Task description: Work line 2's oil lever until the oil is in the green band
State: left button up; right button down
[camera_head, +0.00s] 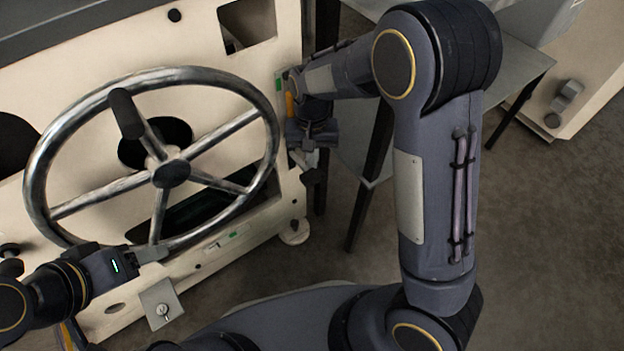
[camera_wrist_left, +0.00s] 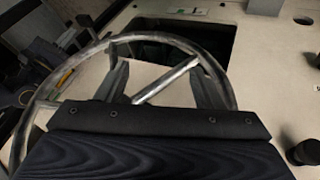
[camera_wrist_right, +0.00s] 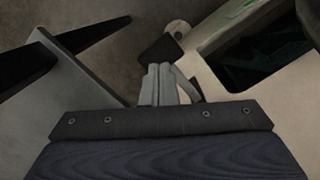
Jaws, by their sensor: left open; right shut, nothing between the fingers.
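A black lever end (camera_head: 316,176) sticks out at the machine's right edge; it seems to be the dark pad (camera_wrist_right: 160,48) in the right wrist view. My right gripper (camera_head: 311,157) is shut and empty, its fingertips (camera_wrist_right: 162,75) close to that pad; I cannot tell whether they touch. My left gripper (camera_head: 152,254) is open at the lower rim of the handwheel, fingers (camera_wrist_left: 160,85) around a spoke's line of sight.
A large metal handwheel (camera_head: 218,180) stands in front of the cream machine panel (camera_head: 255,55). A small plate with a knob (camera_head: 161,303) is at the lower left. A grey table (camera_head: 515,65) stands to the right of the machine. The floor (camera_head: 560,240) at right is clear.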

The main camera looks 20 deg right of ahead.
aim_at(312, 174)
jog(key=shift+s+f+b, duration=0.1)
jog(key=shift+f+b, duration=0.8)
jog(key=shift+f, duration=0.5)
pick_arm(q)
notch_tip(312, 174, down, 3)
jog(key=shift+r, duration=0.1)
pick_arm(e)
jog(key=shift+f+b, duration=1.15)
jog(key=shift+f, duration=1.05)
pick_arm(q)
notch_tip(312, 174, down, 2)
jog(key=shift+f, duration=0.15)
